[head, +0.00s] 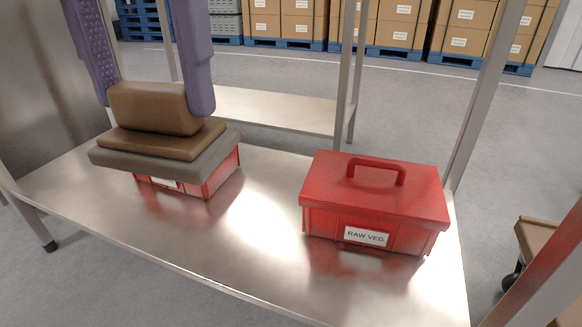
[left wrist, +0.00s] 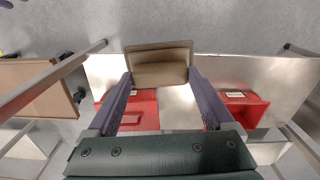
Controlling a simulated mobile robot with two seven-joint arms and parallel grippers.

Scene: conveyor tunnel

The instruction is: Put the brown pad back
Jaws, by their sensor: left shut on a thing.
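The brown pad (head: 153,105) has a raised block on top, with a wider brown layer and a grey slab below it. My left gripper (head: 155,112) has its two purple fingers shut on the raised block from both sides. In the left wrist view the pad (left wrist: 160,60) sits between the fingertips of the left gripper (left wrist: 160,76). In the head view the pad hides most of the left red box (head: 222,176). I cannot tell whether the slab touches that box. My right gripper is not in view.
A closed red box (head: 374,190) with a handle and a RAW VEG label stands at the right on the metal table (head: 262,215). The table between the boxes is bare. Metal posts (head: 485,95) rise at the table's right side. A brown cart (head: 540,240) stands beyond.

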